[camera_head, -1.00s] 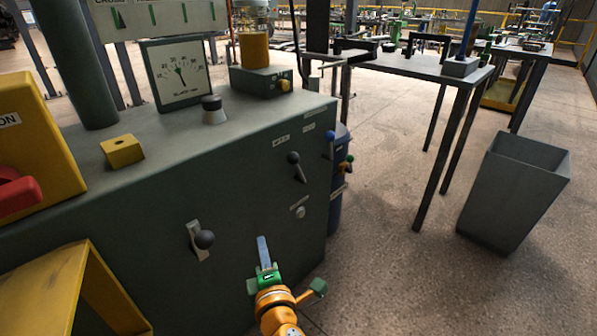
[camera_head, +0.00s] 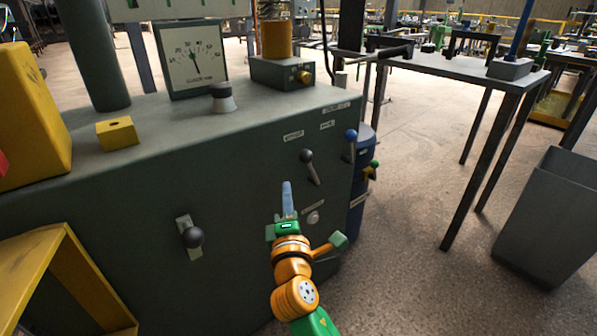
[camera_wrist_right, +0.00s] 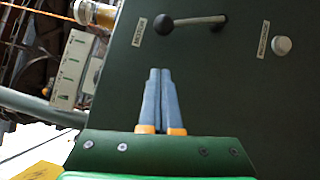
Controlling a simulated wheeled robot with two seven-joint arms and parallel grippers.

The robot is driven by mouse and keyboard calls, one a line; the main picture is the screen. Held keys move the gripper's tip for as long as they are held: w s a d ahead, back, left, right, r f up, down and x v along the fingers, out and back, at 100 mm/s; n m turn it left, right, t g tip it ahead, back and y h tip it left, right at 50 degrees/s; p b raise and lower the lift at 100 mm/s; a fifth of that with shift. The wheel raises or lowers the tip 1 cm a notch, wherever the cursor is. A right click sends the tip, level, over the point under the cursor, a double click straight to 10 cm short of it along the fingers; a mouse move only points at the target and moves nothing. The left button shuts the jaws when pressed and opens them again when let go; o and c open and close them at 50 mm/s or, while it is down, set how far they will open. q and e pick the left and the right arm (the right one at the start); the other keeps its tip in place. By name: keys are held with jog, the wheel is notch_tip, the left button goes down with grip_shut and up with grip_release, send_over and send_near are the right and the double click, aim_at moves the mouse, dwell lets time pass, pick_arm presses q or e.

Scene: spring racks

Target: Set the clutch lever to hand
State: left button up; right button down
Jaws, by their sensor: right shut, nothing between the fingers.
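A lever with a black ball knob (camera_head: 307,156) stands on the front of the dark green machine cabinet, its arm slanting down and right from the knob. Small labels lie above it, too blurred to read, so I cannot confirm it is the clutch lever. In the right wrist view the black-knobbed lever (camera_wrist_right: 188,23) lies across the top, beyond the fingertips. My right gripper (camera_head: 287,185) is shut and empty, below and left of this lever, apart from it. Its blue fingers (camera_wrist_right: 160,72) are together in the wrist view. My left gripper is not in view.
Another black-knobbed lever (camera_head: 191,237) is at left on the cabinet front (camera_head: 120,240). A blue-knobbed lever (camera_head: 351,136) is to the right, and a pale round knob (camera_head: 313,218) is beside my gripper. A grey bin (camera_head: 548,215) stands on the floor at right.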

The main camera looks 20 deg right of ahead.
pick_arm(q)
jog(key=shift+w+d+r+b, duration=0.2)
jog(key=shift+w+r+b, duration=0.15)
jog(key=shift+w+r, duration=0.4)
pick_arm(e)
jog(key=w+d+r, duration=0.1)
jog(key=w+d, duration=0.3)
jog(key=w, duration=0.2)
jog(key=shift+w+d, duration=0.2)
jog(key=shift+d, duration=0.1)
jog(key=shift+r, duration=0.1)
